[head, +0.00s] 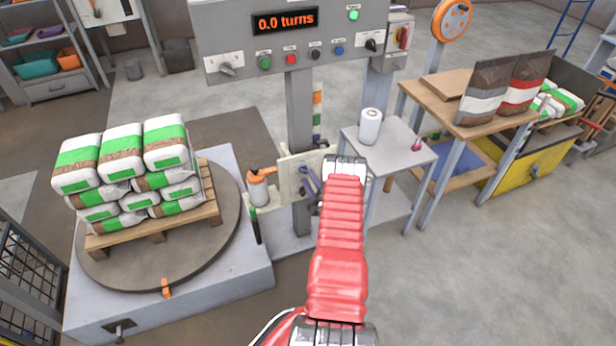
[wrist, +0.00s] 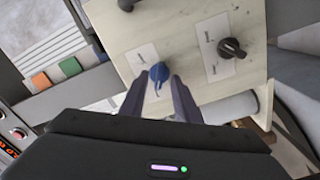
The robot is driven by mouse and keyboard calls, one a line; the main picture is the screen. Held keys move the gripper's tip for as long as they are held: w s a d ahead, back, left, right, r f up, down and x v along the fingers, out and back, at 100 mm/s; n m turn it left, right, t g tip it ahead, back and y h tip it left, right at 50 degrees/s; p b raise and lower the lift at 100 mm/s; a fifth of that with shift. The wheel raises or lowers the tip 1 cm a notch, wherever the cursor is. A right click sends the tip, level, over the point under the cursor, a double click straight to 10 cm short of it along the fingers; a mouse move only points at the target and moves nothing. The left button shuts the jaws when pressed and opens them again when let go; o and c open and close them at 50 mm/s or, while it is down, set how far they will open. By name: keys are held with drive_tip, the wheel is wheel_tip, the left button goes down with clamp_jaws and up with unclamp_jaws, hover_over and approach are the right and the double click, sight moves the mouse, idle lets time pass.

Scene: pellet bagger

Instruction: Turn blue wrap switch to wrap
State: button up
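The blue switch (wrist: 158,72) is a small knob on a white label plate on a cream board (wrist: 200,20) in the wrist view. My gripper (wrist: 160,77) is open, with one dark finger on each side of the blue knob. I cannot tell whether the fingers touch it. The label text is too small to read. In the head view the cream board (head: 288,170) stands on the machine column, and my red arm hides part of it. The blue knob cannot be made out there.
A black knob (wrist: 232,48) sits right of the blue one on the same board. In the head view, a pallet of bags (head: 130,165) stands on a turntable (head: 120,272) at left. A small table (head: 395,150) with a white roll is at right. The display (head: 285,21) reads 0.0 turns.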

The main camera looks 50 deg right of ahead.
drive_tip(key=shift+x, duration=1.05)
drive_tip(key=shift+c, duration=0.4)
clamp_jaws()
